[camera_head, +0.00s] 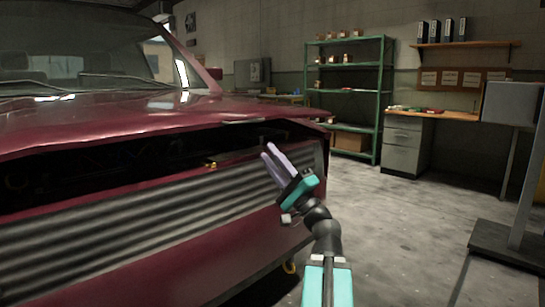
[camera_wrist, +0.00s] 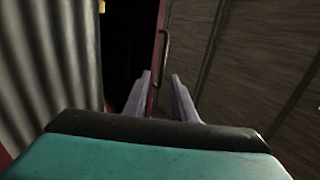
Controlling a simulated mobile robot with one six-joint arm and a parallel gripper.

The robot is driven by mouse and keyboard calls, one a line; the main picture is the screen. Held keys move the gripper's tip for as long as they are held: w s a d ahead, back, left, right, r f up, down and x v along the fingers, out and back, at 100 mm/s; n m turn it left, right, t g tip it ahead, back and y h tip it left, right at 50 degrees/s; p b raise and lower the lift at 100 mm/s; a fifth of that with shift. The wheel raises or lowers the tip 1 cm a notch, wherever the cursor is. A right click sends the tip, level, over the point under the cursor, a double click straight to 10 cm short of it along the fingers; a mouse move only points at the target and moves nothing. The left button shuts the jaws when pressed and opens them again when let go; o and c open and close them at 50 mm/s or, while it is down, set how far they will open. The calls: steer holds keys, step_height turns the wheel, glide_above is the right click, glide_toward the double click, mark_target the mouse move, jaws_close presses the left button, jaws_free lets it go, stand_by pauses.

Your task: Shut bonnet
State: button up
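The dark red car's bonnet (camera_head: 140,115) is partly raised, with a dark gap between its front edge and the ribbed grille (camera_head: 150,220). A small bar handle (camera_head: 243,121) is at the bonnet's front edge; the wrist view shows it (camera_wrist: 163,58) beside a thin red edge, ahead of my fingers. My gripper (camera_head: 269,150) is in front of the gap near the grille's right end, below the handle, fingers pointing up and left. I cannot tell the exact distance to the handle.
A green shelf rack (camera_head: 348,95) and a workbench with a grey cabinet (camera_head: 403,145) stand at the back wall. A grey post on a dark base (camera_head: 505,240) is at the right. The concrete floor (camera_head: 400,240) between is clear.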

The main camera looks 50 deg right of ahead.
steer(key=shift+r+p, duration=0.25)
steer(key=shift+p, duration=0.05)
jaws_close()
steer(key=w+d+r+n+g+p, duration=0.1)
steer(key=d+r+n+g+p, duration=0.8)
steer(key=p, duration=3.3)
steer(key=d+r+n, duration=0.9)
steer(key=d+r, duration=0.1)
steer(key=d, duration=0.1)
steer(key=shift+d+r+g+p, duration=0.2)
steer(key=shift+g+p, duration=0.1)
steer(key=shift+g, duration=0.1)
